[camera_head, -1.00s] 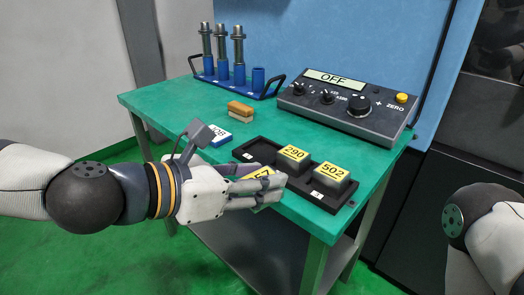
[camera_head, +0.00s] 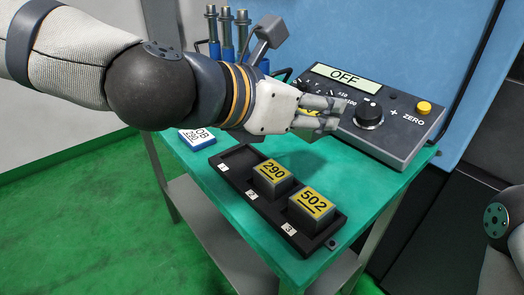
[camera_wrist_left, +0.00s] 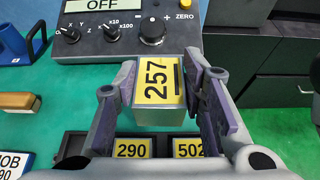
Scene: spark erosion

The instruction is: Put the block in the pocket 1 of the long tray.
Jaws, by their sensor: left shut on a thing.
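My left gripper (camera_head: 326,117) is shut on a grey block with a yellow label; the wrist view shows this block (camera_wrist_left: 158,88) reading 257, between the two fingers. In the head view fingers hide most of it. It is held in the air beyond the long black tray (camera_head: 238,162), in front of the control box. The tray's left pocket, by the white tag 1 (camera_head: 224,168), is empty. Block 290 (camera_head: 272,176) sits in the middle pocket and block 502 (camera_head: 311,206) in the right pocket. My right gripper is out of view.
The control box (camera_head: 400,140) reading OFF stands behind the gripper. A blue-and-white JOB 290 sign (camera_head: 197,138) lies left of the tray. A blue rack with metal holders (camera_head: 227,40) stands at the back. A tan block (camera_wrist_left: 18,101) shows in the wrist view.

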